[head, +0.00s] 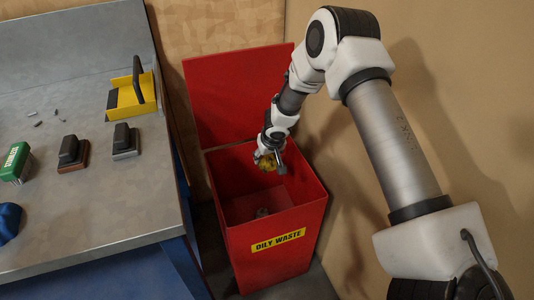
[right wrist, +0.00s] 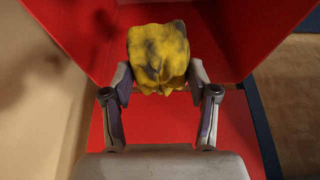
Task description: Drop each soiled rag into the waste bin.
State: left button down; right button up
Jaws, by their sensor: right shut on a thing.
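A red waste bin (head: 238,240) labelled "OILY WASTE" stands on the floor right of the bench, its lid (head: 235,95) raised at the back. My right gripper (head: 268,163) is at the bin's opening, shut on a yellow rag with dark stains. The rag (right wrist: 158,58) shows between the two fingers in the right wrist view, with red bin walls around it. A small greyish thing (head: 262,212) lies on the bin's floor; I cannot tell what it is. A blue crumpled cloth (head: 9,222) lies at the bench's left edge. My left gripper is not in view.
The metal bench (head: 110,210) holds a green "STAINLESS" brush (head: 16,162), two dark-handled blocks (head: 73,153) (head: 125,140), a yellow holder with a black handle (head: 132,95) and small bits (head: 38,123). A tan wall (head: 440,60) stands close on the right.

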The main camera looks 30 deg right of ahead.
jog(key=o, duration=1.1)
jog(key=v, duration=1.2)
jog(key=shift+s+f, duration=0.1)
